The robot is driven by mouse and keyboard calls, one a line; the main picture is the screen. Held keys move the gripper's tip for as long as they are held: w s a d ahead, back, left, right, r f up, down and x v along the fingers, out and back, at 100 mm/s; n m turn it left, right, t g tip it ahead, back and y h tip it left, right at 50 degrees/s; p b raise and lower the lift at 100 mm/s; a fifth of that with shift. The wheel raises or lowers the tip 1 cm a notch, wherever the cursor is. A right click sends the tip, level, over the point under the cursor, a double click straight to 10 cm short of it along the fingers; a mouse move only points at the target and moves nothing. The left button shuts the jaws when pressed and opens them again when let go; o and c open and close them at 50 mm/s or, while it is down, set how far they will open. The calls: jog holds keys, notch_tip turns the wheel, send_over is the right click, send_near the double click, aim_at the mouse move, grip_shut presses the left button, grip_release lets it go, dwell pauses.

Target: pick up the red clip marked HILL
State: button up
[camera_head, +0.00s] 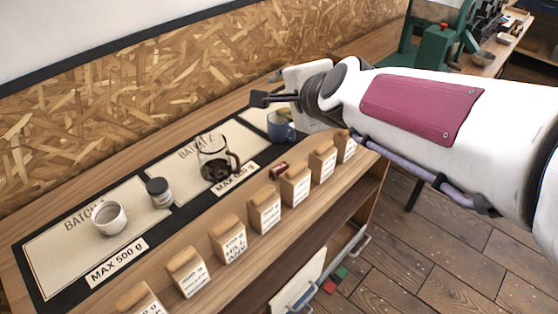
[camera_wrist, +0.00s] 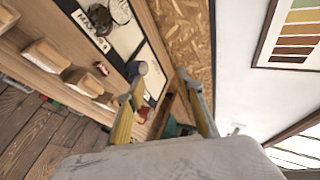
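A small dark red object (camera_head: 279,170), likely the red clip, lies on the wooden counter beside the row of bags, near the MAX label of the right-hand mat. I cannot read any marking on it. It also shows in the wrist view (camera_wrist: 101,68), left of the fingers. My gripper (camera_head: 262,98) is above the back part of the counter, up and slightly left of the red object and apart from it. In the wrist view my gripper (camera_wrist: 161,82) has its two fingers spread, with nothing held between them.
A glass carafe (camera_head: 214,160), blue mug (camera_head: 280,127), jar (camera_head: 158,192) and white cup (camera_head: 109,217) stand behind. A chipboard wall (camera_head: 130,90) bounds the back.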

jog(key=w+a+f+m+t+h, duration=0.2)
jog(key=w+a+m, duration=0.1)
jog(key=w+m, duration=0.7)
jog(key=m+g+h, duration=0.1)
jog(key=m+h, duration=0.7)
jog(key=m, duration=0.7)
send_over(279, 166)
jog(key=w+a, duration=0.4)
notch_tip(279, 166, down, 16)
jog(key=f, duration=0.1)
jog(key=s+f+m+g+h, duration=0.1)
jog(key=s+f+m, duration=0.1)
jog(key=f, duration=0.1)
jog(key=s+f+m+g+h, duration=0.1)
jog(key=s+f+m, duration=0.1)
jog(key=f, duration=0.1)
jog(key=s+f+m+g+h, duration=0.1)
jog(key=s+f+m+h, duration=0.1)
jog(key=f+m, duration=0.1)
jog(key=shift+s+f, duration=0.25)
jog(key=shift+f, duration=0.05)
jog(key=shift+s+d+f+m+g, duration=0.1)
jog(key=shift+s+f+m+g, duration=0.2)
jog(key=shift+m, duration=0.1)
jog(key=shift+s+a+f+h, duration=0.25)
jog(key=shift+f+h, duration=0.05)
jog(key=shift+f, duration=0.05)
jog(key=shift+x, duration=1.3)
